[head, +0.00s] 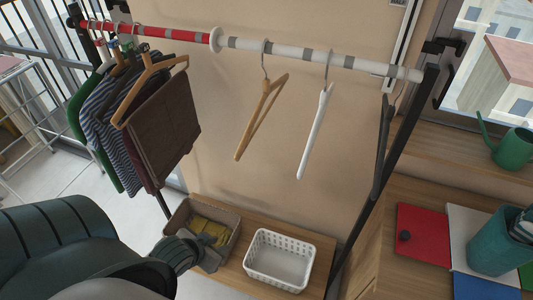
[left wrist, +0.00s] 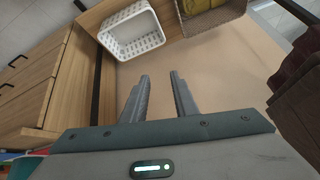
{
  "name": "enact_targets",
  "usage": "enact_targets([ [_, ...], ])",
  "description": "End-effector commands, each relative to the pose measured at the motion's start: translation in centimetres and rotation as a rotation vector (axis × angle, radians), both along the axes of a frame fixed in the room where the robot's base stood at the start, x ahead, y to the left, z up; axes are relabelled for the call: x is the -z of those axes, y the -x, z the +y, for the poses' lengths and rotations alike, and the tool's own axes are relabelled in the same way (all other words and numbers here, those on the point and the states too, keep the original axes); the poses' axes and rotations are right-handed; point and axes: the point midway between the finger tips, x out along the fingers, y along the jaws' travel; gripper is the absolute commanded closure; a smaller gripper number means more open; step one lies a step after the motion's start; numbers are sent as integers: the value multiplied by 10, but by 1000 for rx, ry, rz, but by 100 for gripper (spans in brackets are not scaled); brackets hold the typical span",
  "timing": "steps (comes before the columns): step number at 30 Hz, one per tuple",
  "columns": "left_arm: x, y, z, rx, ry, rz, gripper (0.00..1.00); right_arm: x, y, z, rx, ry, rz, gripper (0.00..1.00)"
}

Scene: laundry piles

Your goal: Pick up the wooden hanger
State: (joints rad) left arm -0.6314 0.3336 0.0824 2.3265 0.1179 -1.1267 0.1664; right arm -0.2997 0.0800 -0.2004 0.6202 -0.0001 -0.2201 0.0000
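An empty wooden hanger (head: 247,136) hangs by its metal hook from the white part of the clothes rail in the head view, tilted, with nothing on it. My left gripper (left wrist: 158,84) shows two separated fingers with nothing between them in the left wrist view. In the head view my left arm comes in from the lower left, and its hand (head: 190,248) appears low, in front of the brown basket, below and left of the hanger. They are apart. The hanger does not show in the left wrist view. My right gripper is not in view.
A white hanger (head: 315,135) hangs right of the wooden one. Clothes on hangers, with brown trousers (head: 165,125) nearest, hang at the rail's red part (head: 150,31). Below stand a brown basket (head: 181,217) and a white basket (head: 250,263). A dark post (head: 385,165) stands right.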

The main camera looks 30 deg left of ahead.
Motion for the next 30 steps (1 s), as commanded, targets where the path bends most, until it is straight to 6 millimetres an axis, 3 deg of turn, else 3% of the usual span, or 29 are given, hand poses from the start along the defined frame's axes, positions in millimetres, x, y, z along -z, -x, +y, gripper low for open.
enact_targets([
  [1, -29, -9, 22, -3, -16, -69, 74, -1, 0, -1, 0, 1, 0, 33],
  [3, -67, -25, 46, -7, -20, -169, 74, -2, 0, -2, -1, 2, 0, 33],
  [9, -185, -74, 89, 47, 9, -473, 74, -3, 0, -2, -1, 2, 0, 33],
  [13, -266, -104, 92, 133, 67, -660, 74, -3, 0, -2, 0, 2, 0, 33],
  [18, -357, -127, 74, 264, 175, -848, 74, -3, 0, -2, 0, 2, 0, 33],
  [21, -391, -133, 62, 326, 230, -914, 74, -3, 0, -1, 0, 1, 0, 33],
  [24, -411, -134, 54, 363, 265, -950, 74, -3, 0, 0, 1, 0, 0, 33],
  [30, -419, -135, 50, 377, 281, -964, 74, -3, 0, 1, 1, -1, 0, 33],
])
